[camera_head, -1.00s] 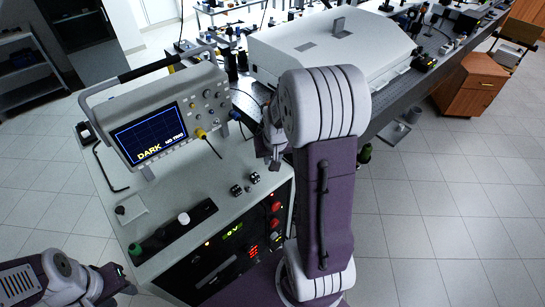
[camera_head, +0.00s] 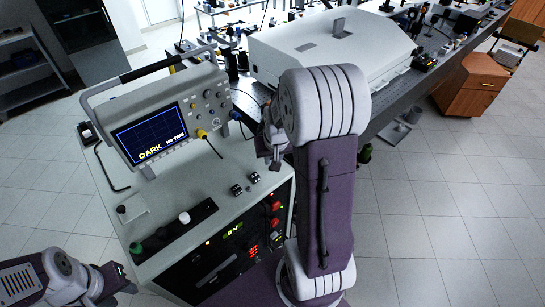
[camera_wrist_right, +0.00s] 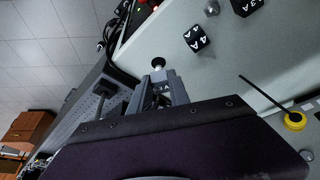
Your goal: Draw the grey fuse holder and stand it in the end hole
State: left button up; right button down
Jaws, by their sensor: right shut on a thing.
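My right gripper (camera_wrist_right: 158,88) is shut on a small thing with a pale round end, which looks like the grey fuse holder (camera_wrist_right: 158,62). It is held beside the right edge of the grey bench top. In the head view my right gripper (camera_head: 273,155) is small and partly hidden by my arm, and the held thing cannot be made out. A black strip (camera_head: 205,211) on the bench carries a white cap (camera_head: 184,217) and green and dark caps; its holes are not clear. My left gripper (camera_head: 122,280) is low at the left, its fingers unclear.
An oscilloscope (camera_head: 150,133) reading DARK stands at the back of the bench top. Two black cubes (camera_head: 254,177) (camera_head: 237,190) and a small pale knob (camera_wrist_right: 211,9) lie near the right gripper. A yellow-ended cable (camera_wrist_right: 294,120) is close by. A white box (camera_head: 330,60) stands behind.

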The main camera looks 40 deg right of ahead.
jog(key=shift+f+b, duration=0.55)
jog(key=shift+f, duration=0.15)
jog(key=shift+b+x, duration=0.85)
jog(key=shift+x, duration=0.15)
jog(key=shift+s+a, duration=0.15)
jog(key=shift+s, duration=0.15)
jog(key=shift+f, duration=0.1)
jog(key=c, duration=1.4)
grip_release()
jog(key=shift+o, duration=1.3)
jog(key=shift+s, duration=0.1)
